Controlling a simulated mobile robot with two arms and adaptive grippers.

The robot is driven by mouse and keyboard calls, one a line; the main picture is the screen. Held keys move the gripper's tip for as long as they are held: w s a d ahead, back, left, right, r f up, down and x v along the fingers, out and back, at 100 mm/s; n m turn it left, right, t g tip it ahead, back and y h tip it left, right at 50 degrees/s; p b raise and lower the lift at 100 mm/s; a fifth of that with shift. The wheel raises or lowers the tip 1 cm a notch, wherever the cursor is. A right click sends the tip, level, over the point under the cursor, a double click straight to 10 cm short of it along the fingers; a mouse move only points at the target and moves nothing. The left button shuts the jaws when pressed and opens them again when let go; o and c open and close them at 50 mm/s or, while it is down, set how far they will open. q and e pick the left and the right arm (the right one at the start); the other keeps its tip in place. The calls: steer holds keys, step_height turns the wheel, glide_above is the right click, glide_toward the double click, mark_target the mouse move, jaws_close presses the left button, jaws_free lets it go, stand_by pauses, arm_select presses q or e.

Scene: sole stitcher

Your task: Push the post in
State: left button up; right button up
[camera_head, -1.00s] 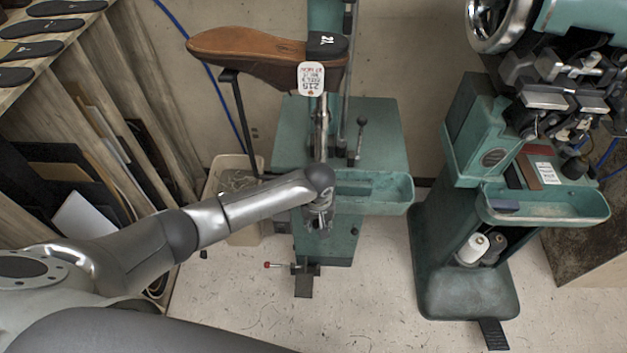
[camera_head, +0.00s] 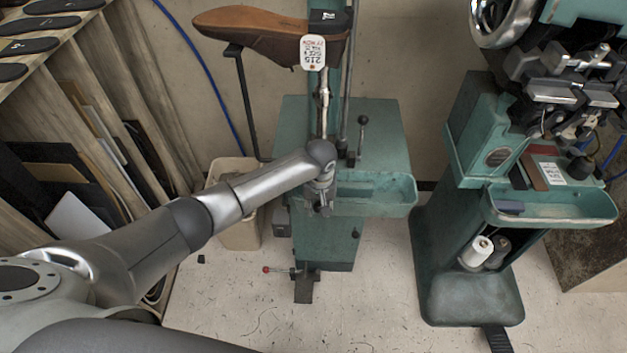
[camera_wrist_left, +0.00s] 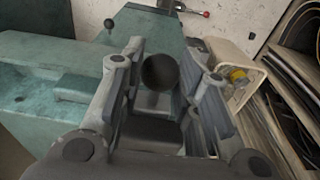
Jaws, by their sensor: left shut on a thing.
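The steel post (camera_head: 323,105) stands upright at the green machine, with the brown shoe (camera_head: 275,33) lying sole up above it and a white tag hanging from it. My left gripper (camera_head: 319,205) is low at the front of the machine, left of its tray. In the left wrist view, my gripper's fingers (camera_wrist_left: 160,88) stand on both sides of a dark ball knob (camera_wrist_left: 160,72) and are shut on it. Whether the knob joins the post is hidden. My right gripper is not in view.
The green tray (camera_head: 385,203) sticks out right of my gripper. A black-knobbed lever (camera_head: 362,135) stands behind it. A beige bin (camera_head: 238,235) is at the left, and a second green machine (camera_head: 465,245) is at the right. Open floor lies in front.

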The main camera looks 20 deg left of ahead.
arm_select(q)
steer(key=shift+w+a+f+b, duration=0.1)
steer(key=shift+w+a+b, duration=0.1)
steer(key=shift+w+b, duration=0.45)
steer(key=shift+w+a+r+b, duration=0.1)
steer(key=shift+w+a+b, duration=0.1)
steer(key=shift+w+b, duration=0.4)
steer(key=shift+w+a+f+b, duration=0.1)
steer(key=shift+w+a+b, duration=0.2)
steer(key=shift+w, duration=0.55)
steer(key=w+b, duration=0.1)
steer(key=b, duration=0.1)
steer(key=w+b, duration=0.2)
steer(key=shift+w+a, duration=0.3)
steer(key=shift+a, duration=0.1)
steer(key=shift+w+a, duration=0.1)
steer(key=shift+w, duration=0.15)
steer(key=shift+r, duration=0.2)
steer(key=o, duration=1.3)
steer(key=shift+f, duration=0.1)
steer(key=shift+o, duration=0.2)
